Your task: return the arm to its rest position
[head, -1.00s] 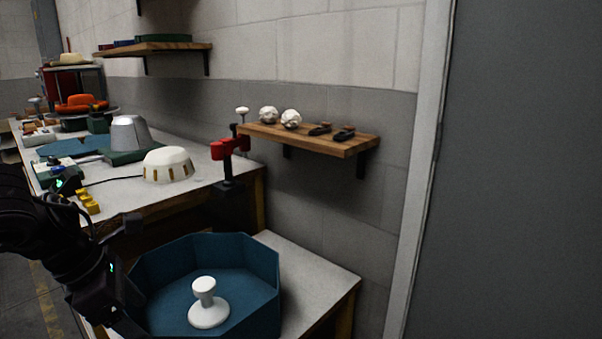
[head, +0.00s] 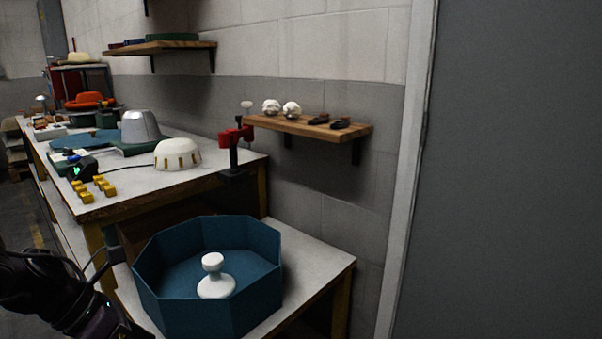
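My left arm (head: 45,285) comes in at the lower left of the head view, left of the low table. Its dark end (head: 100,318) is near the bottom edge of the picture, beside the blue octagonal bin. The fingers cannot be made out, so I cannot tell whether my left gripper is open or shut. No held object shows. My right arm and gripper are not in view.
The blue bin (head: 262,285) on the low table (head: 325,265) holds a white knobbed piece (head: 214,283). The workbench (head: 130,198) carries a grey hat form (head: 140,127), a white ribbed dome (head: 177,154) and yellow blocks (head: 84,190). A wooden shelf (head: 310,127) hangs on the wall.

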